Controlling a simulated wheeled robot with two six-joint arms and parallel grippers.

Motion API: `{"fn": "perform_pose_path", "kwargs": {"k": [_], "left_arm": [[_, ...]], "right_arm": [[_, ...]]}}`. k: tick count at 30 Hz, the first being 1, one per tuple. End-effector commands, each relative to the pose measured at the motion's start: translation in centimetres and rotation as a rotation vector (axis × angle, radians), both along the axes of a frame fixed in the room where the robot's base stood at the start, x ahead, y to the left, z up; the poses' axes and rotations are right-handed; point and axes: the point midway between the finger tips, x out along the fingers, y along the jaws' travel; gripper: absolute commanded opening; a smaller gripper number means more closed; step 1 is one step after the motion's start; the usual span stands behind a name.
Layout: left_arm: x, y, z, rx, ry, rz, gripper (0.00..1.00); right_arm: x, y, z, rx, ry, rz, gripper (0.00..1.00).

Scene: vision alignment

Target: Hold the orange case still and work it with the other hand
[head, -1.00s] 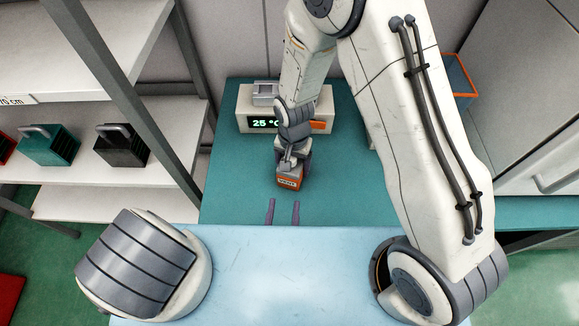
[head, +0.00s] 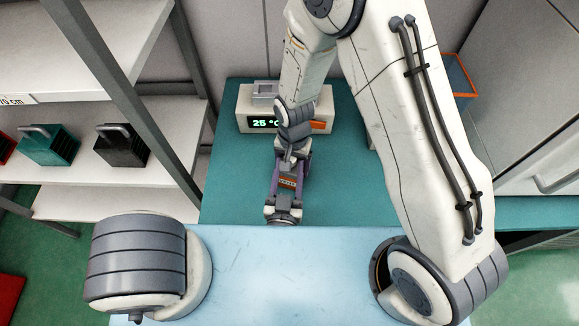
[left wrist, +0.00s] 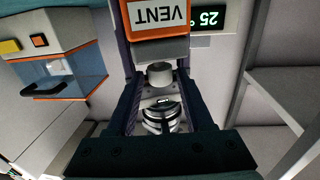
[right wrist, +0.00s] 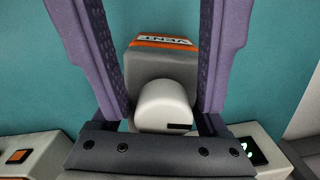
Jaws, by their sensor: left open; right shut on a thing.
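The orange case (head: 288,183) has an orange face marked VENT and a grey body, clear in the right wrist view (right wrist: 160,62). In the left wrist view the case (left wrist: 158,22) shows its label upside down. My right gripper (head: 292,165) comes from behind, shut on the case, one finger along each side. My left gripper (head: 285,190) comes from the front and is open, with its purple fingers on either side of the case. Whether they touch it, I cannot tell. Whether the case rests on the teal table (head: 235,178) is hidden.
A white unit with a 25 °C display (head: 245,120) stands at the back of the teal table. A pale blue surface (head: 270,270) lies in front. Shelves at left hold a teal box (head: 50,147) and a black box (head: 122,147).

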Motion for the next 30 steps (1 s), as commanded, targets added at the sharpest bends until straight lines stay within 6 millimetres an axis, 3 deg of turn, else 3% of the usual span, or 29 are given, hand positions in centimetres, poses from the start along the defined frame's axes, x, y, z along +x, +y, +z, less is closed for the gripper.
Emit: {"fn": "perform_pose_path", "kwargs": {"k": [10, 11, 14, 15, 30], "left_arm": [[0.27, -0.02, 0.00, -0.001, 0.000, 0.000, 0.52], [0.27, -0.02, 0.00, -0.001, 0.000, 0.000, 0.44], [0.26, -0.02, 0.00, -0.001, 0.000, 0.000, 0.06], [0.26, -0.02, 0.00, -0.001, 0.000, 0.000, 0.00], [0.32, 0.37, -0.02, -0.002, 0.001, -0.132, 0.00]], "right_arm": [[0.00, 0.00, 0.01, 0.000, 0.000, 0.000, 0.06], [0.00, 0.00, 0.01, 0.000, 0.000, 0.000, 0.06], [0.00, 0.00, 0.01, 0.000, 0.000, 0.000, 0.06], [0.01, 0.00, 0.01, 0.000, 0.000, 0.000, 0.06], [-0.07, -0.01, 0.00, -0.001, 0.001, 0.001, 0.06]]}}
